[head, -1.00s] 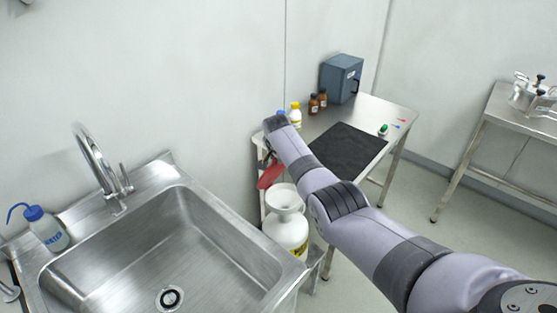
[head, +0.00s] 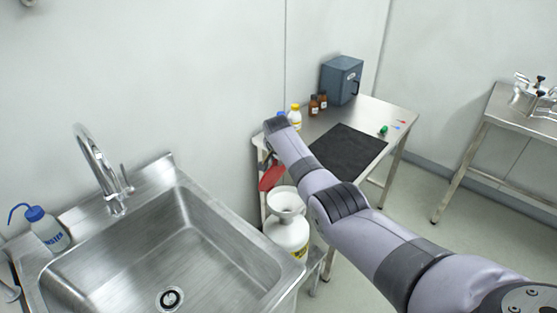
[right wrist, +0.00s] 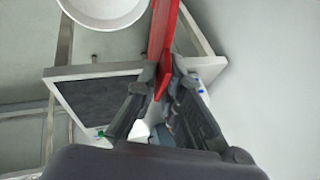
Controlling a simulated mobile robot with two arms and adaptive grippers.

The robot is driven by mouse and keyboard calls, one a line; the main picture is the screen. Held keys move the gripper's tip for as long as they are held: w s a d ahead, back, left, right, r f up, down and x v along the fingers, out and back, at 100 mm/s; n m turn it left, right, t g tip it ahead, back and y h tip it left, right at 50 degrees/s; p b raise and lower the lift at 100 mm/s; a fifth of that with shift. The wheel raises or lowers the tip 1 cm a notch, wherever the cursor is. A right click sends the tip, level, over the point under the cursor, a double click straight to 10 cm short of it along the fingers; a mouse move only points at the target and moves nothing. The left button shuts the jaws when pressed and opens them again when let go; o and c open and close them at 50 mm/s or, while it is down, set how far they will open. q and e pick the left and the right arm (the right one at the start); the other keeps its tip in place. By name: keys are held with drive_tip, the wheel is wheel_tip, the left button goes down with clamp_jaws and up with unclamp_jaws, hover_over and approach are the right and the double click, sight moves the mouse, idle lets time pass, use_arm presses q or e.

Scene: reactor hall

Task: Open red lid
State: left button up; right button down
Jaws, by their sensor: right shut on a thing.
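The red lid (head: 271,178) stands tilted up at the back of the white container's open funnel top (head: 286,200), above the white container (head: 288,236). In the right wrist view the lid (right wrist: 165,45) is a narrow red strip seen nearly edge-on, with the white round funnel rim (right wrist: 105,12) to its left. My right gripper (right wrist: 160,86) is shut on the lid's edge. In the head view my right arm mostly hides that gripper. My left gripper is not in view.
A steel sink (head: 75,285) with a tap lies to the left, with a blue-capped wash bottle (head: 46,229). Behind is a steel table (head: 376,112) with a black mat (head: 347,151), small bottles and a blue-grey box (head: 341,79). Another steel table (head: 500,112) stands right.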

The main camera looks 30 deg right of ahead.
drive_tip(key=shift+w+a+r, duration=0.15)
drive_tip(key=shift+w+r, duration=0.15)
drive_tip(key=shift+r, duration=0.05)
drive_tip(key=c, duration=2.1)
unclamp_jaws()
drive_tip(key=shift+o, duration=1.3)
drive_tip(key=shift+s, duration=0.15)
drive_tip(key=shift+o, duration=0.2)
drive_tip(key=shift+f, duration=0.2)
drive_tip(key=shift+s, duration=0.1)
drive_tip(key=shift+r, duration=0.1)
drive_tip(key=v, duration=1.1)
drive_tip(key=shift+s+r, duration=0.25)
drive_tip(key=shift+r, duration=0.05)
